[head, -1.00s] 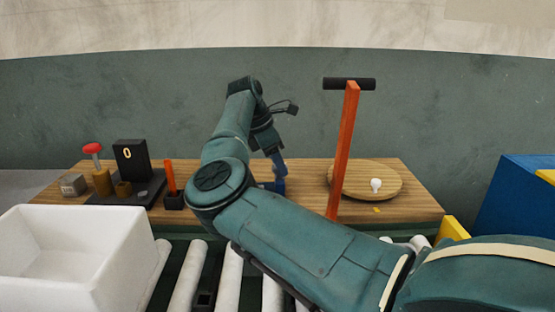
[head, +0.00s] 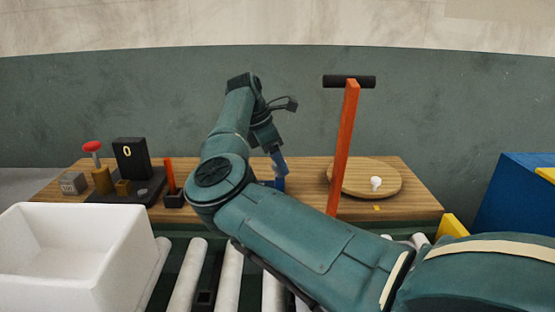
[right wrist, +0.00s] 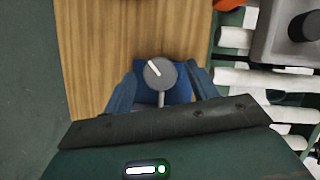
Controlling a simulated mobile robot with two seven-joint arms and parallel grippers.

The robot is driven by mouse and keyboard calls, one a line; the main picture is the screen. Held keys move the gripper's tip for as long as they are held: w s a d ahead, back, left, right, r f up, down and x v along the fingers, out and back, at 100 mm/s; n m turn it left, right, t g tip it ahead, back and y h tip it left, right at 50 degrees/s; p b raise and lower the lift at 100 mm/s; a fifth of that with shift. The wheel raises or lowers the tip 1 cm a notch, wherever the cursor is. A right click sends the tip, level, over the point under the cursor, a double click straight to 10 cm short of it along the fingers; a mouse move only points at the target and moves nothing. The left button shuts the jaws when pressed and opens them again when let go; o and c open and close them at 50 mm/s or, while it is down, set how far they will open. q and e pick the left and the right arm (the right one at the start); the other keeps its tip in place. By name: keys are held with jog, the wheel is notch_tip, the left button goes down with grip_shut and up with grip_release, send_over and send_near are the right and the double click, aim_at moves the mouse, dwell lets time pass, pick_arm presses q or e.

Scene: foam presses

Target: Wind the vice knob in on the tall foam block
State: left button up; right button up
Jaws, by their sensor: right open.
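The vice knob (right wrist: 160,73) is a round grey dial with a white mark, seen from above in the right wrist view. A grey stem shows beside it, over the blue vice body (right wrist: 177,90). In the head view a low blue part of the vice (head: 267,183) shows beside my arm; the rest is hidden. My right gripper (head: 279,165) points down over it. In the right wrist view its blue fingers stand open on either side of the knob, apart from it. I cannot make out the tall foam block. My left gripper is not in view.
A white bin (head: 75,262) stands front left by the rollers (head: 188,275). A black device reading 0 (head: 131,160) and a red-topped piece (head: 92,147) are on the wooden bench. An orange lever (head: 342,150) rises by a round wooden board (head: 385,188). A blue box (head: 515,200) is at right.

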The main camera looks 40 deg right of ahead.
jog(key=v, duration=1.3)
jog(key=shift+p, duration=0.45)
jog(key=shift+f, duration=0.1)
